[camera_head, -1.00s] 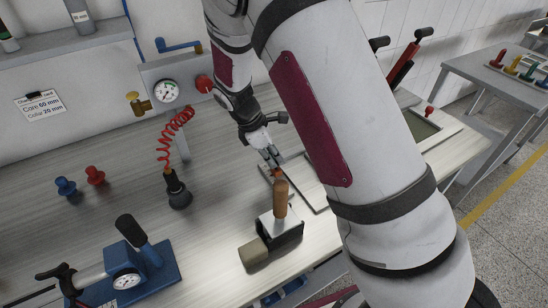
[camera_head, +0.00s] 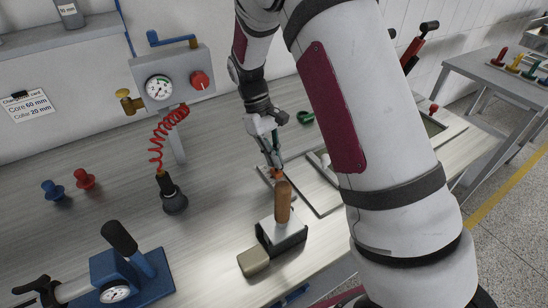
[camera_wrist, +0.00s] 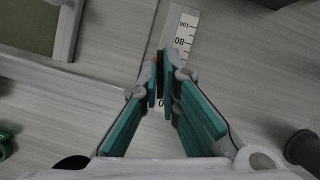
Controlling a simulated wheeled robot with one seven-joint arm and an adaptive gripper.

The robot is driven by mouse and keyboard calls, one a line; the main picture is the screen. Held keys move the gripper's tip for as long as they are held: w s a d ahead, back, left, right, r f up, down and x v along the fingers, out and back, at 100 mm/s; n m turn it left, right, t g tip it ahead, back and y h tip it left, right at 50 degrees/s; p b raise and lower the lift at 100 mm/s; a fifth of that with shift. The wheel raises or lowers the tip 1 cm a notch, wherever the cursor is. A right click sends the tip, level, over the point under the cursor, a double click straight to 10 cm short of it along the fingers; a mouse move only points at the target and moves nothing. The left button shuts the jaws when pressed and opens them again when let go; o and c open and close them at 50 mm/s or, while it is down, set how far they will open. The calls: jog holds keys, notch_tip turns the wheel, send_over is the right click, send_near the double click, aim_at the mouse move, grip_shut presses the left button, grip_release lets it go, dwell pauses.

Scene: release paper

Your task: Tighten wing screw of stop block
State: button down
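My gripper (camera_head: 275,165) points down over the ruled scale at the back of the workbench. In the wrist view its two fingers (camera_wrist: 160,78) are close together, with a narrow gap between them. A small dark block (camera_wrist: 174,58), seemingly the stop block, lies at the fingertips on the white scale (camera_wrist: 184,32). A bit of orange, probably the wing screw (camera_wrist: 153,59), shows beside the left fingertip; in the head view orange (camera_head: 277,174) shows just under the fingers. The fingers hide most of the screw, so I cannot tell whether they grip it.
A wooden-handled tool (camera_head: 283,202) stands in front of the gripper on a dark-and-silver block (camera_head: 281,236). A blue device with a gauge (camera_head: 138,275), a black nozzle on a red coiled hose (camera_head: 174,196), and blue (camera_head: 53,190) and red (camera_head: 85,179) knobs stand left. A green ring (camera_head: 305,117) lies behind.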

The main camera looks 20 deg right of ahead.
jog(key=m+y, duration=0.1)
jog(key=m, duration=0.3)
jog(key=shift+w+d+m+g+y+b, duration=0.1)
jog(key=shift+d+m+g+y+b, duration=0.05)
jog(key=shift+m+g+y+b, duration=0.2)
jog(key=m+y, duration=0.1)
jog(key=m, duration=0.3)
jog(key=shift+d+m+y, duration=0.1)
jog(key=shift+m+y, duration=0.15)
jog(key=shift+y, duration=0.1)
jog(key=m, duration=0.2)
jog(key=m+t+y, duration=0.1)
jog(key=m, duration=0.1)
jog(key=shift+d+m+y+p, duration=0.1)
jog(key=shift+m+y+p, duration=0.2)
jog(key=shift+p, duration=0.05)
jog(key=shift+s+m+t+y+p, duration=0.15)
jog(key=shift+m+t, duration=0.25)
jog(key=shift+m, duration=0.5)
jog(key=shift+s+m+t+y+p, duration=0.1)
jog(key=shift+m+t+y+p, duration=0.2)
jog(key=shift+m, duration=0.6)
jog(key=c, duration=1.8)
grip_release()
jog(key=shift+w+r, duration=0.1)
